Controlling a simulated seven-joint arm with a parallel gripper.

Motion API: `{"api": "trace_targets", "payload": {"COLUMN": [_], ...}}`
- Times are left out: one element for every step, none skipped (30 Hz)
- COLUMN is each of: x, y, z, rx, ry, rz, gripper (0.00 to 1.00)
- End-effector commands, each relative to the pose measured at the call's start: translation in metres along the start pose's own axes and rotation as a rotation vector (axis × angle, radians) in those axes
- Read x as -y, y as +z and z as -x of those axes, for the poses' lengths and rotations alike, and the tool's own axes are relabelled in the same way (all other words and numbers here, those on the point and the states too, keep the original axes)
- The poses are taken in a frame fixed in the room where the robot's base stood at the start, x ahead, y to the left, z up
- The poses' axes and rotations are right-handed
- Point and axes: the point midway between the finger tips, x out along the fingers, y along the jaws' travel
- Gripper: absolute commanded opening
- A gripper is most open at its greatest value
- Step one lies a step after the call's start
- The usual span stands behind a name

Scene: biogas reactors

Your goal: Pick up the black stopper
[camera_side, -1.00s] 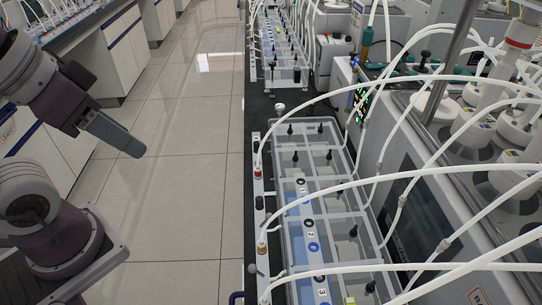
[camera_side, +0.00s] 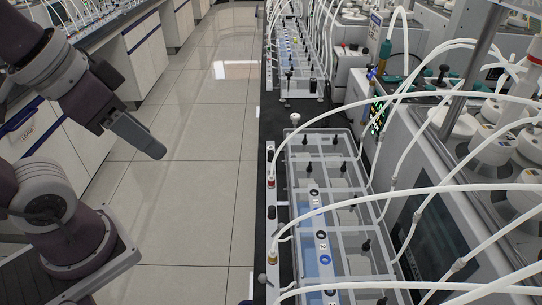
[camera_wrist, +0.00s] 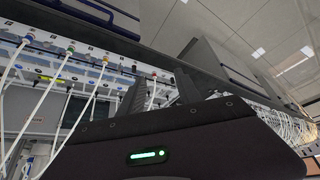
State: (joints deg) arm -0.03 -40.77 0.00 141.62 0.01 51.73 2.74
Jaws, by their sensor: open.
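My gripper (camera_side: 158,150) hangs over the aisle floor at the left in the side view, well apart from the bench. In the wrist view its two dark fingers (camera_wrist: 160,95) stand apart with nothing held between them. Several small black stoppers stand upright on the clear box lids along the bench: one at the far end (camera_side: 308,140), one to its right (camera_side: 335,139), and one nearer the front (camera_side: 366,245). I cannot tell which one the task names.
Clear reactor boxes (camera_side: 340,205) line the bench right of the aisle. White tubes (camera_side: 420,190) arch over them. A large grey machine (camera_side: 445,225) stands close on their right. The tiled floor (camera_side: 205,190) between my gripper and the bench is free.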

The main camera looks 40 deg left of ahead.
Motion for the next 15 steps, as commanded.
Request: {"api": "trace_targets", "payload": {"x": [0.001,0.002,0.003,0.004,0.006,0.007,0.009,0.010,0.012,0.013,0.014,0.016,0.017,0.017,0.018], "y": [-0.015,-0.027,-0.047,-0.064,-0.081,-0.102,-0.117,-0.131,-0.147,-0.157,-0.166,-0.175,-0.179,-0.183,-0.186], "z": [-0.002,-0.005,-0.011,-0.018,-0.028,-0.044,-0.058,-0.073,-0.096,-0.114,-0.132,-0.156,-0.173,-0.188,-0.206], "rx": [0.028,0.051,0.087,0.115,0.143,0.180,0.206,0.231,0.262,0.283,0.300,0.320,0.332,0.341,0.351], "ry": [0.002,0.005,0.013,0.023,0.036,0.058,0.077,0.099,0.134,0.160,0.188,0.225,0.252,0.278,0.309], "rz": [-0.065,-0.129,-0.234,-0.323,-0.417,-0.542,-0.636,-0.730,-0.852,-0.940,-1.023,-1.126,-1.195,-1.257,-1.328], "gripper": [0.40,0.40,0.40,0.40,0.40,0.40,0.40,0.40,0.40,0.40,0.40,0.40,0.40,0.40,0.40]}}
